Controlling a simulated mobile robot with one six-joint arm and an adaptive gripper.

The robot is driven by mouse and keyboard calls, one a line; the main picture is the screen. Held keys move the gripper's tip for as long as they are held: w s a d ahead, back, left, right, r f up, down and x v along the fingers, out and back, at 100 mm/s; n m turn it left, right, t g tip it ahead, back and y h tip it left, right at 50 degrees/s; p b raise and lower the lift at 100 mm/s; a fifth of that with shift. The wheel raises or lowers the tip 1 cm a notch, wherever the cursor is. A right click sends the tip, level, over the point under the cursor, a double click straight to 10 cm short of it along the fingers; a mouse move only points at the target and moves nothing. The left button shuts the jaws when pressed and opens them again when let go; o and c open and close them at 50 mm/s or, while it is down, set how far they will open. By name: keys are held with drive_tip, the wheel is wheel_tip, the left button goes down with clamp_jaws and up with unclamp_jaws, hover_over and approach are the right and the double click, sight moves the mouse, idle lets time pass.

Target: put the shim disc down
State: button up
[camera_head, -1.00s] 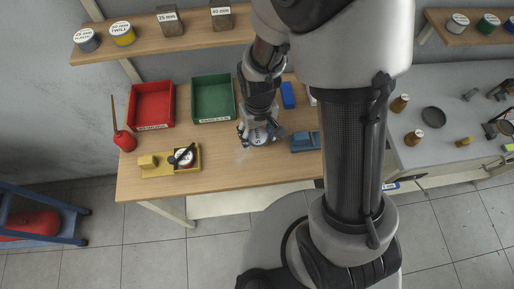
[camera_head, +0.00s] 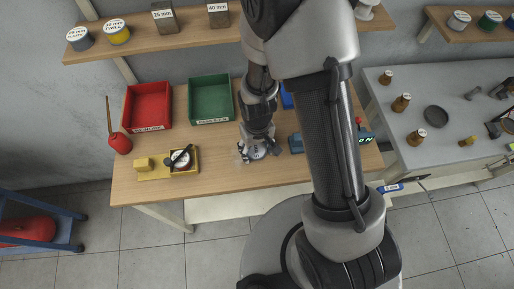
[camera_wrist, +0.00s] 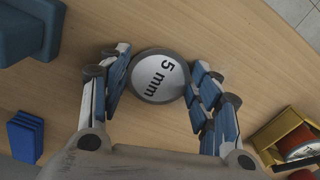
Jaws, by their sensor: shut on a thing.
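The shim disc (camera_wrist: 158,77) is round and grey with a white face marked "5 mm". In the wrist view it sits between the two fingers of my gripper (camera_wrist: 158,88), which is shut on it. In the head view my gripper (camera_head: 258,152) is low over the front middle of the wooden bench (camera_head: 225,177), with the disc (camera_head: 257,153) partly hidden by the fingers. I cannot tell whether the disc touches the bench top.
A red bin (camera_head: 148,106) and a green bin (camera_head: 211,100) stand at the back left. A blue-grey block (camera_head: 296,143) is close on the right. Bare bench lies around the gripper.

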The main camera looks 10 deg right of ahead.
drive_tip(key=shift+f, duration=0.35)
drive_tip(key=o, duration=0.8)
drive_tip(key=shift+s, duration=0.15)
drive_tip(key=shift+c, duration=0.2)
drive_tip(key=o, duration=0.4)
drive_tip(key=shift+c, duration=0.2)
